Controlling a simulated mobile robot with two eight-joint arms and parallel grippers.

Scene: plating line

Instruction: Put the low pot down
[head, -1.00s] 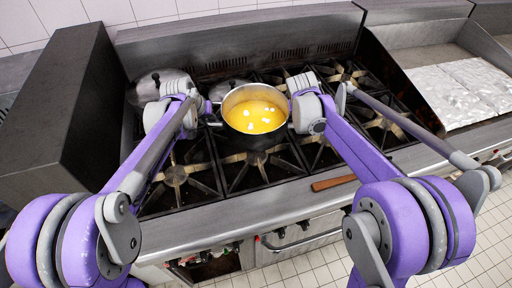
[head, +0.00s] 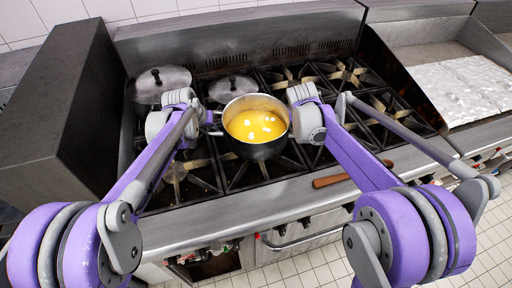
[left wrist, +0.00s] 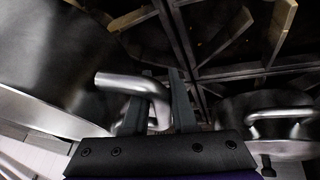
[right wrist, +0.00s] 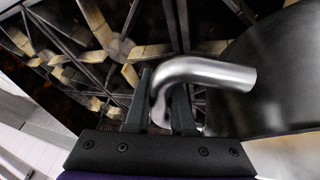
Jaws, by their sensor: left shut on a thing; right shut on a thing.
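The low pot (head: 258,149) is a steel pot with yellow liquid and several white pieces in it. It is level over the front middle of the stove (head: 240,200); I cannot tell whether its bottom touches the grates. My left gripper (head: 200,116) is shut on its left handle, which shows between the fingers in the left wrist view (left wrist: 130,83). My right gripper (head: 296,116) is shut on the opposite handle, seen in the right wrist view (right wrist: 205,72). The pot wall fills one side of each wrist view.
Two lidded pots (head: 161,80) (head: 232,87) stand at the back left of the stove. A brown handle (head: 338,180) lies at the front edge. A dark block (head: 60,110) rises at left. Burners (head: 345,75) on the right are bare. A griddle (head: 450,95) lies farther right.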

